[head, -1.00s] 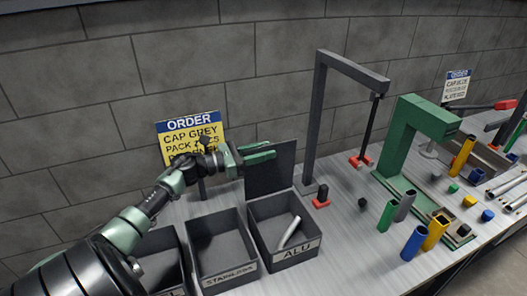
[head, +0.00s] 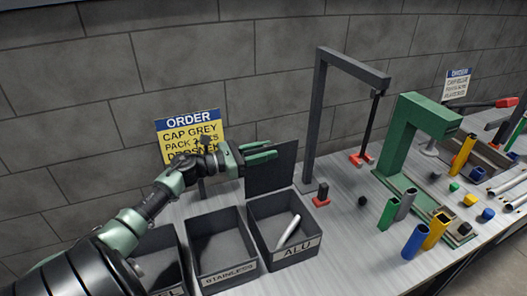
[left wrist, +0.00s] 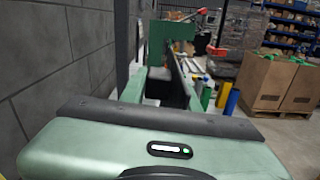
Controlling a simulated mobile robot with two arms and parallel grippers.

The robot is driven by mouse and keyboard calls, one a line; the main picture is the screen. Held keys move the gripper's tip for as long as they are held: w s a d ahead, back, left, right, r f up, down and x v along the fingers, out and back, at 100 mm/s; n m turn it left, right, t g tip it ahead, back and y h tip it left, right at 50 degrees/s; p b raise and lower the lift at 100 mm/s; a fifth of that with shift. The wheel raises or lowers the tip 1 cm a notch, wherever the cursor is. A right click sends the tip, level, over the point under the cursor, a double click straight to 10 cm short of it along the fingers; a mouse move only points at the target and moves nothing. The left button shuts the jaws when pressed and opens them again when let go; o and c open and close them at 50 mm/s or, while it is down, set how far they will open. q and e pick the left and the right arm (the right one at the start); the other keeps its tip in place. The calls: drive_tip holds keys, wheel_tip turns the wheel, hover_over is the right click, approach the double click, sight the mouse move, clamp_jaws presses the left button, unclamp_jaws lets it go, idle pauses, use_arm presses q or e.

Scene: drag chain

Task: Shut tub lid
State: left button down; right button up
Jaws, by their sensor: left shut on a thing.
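The lid (head: 285,165) is a dark flat panel standing upright at the back edge of the tub marked ALU (head: 297,250). The tub is open at the top, and a pale tube piece (head: 289,231) lies in it. My left gripper (head: 262,152) is at the lid's upper left part, shut on the lid. In the left wrist view its green fingers (left wrist: 163,88) reach forward with a dark panel between them, the lid's edge (left wrist: 176,75). The gripper body hides the lower part of that view. My right gripper is not in view.
The tub marked STAINLESS (head: 222,248) stands left of the ALU tub. A dark gantry frame (head: 314,120) rises close to the lid's right. A green press (head: 398,140), capped tubes and loose caps are farther right. An order sign (head: 188,128) and brick wall are behind.

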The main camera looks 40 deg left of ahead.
use_arm(q)
drive_tip(key=s+d+f+m+b, duration=0.2)
drive_tip(key=s+d+m+b, duration=0.2)
drive_tip(key=d+m+b, duration=0.2)
drive_tip(key=shift+s+d+f+m+b, duration=0.15)
drive_tip(key=shift+d+f+m+b, duration=0.15)
drive_tip(key=shift+d+b, duration=1.05)
drive_tip(key=shift+a+r, duration=0.1)
drive_tip(key=shift+a, duration=0.05)
drive_tip(key=c, duration=1.1)
unclamp_jaws()
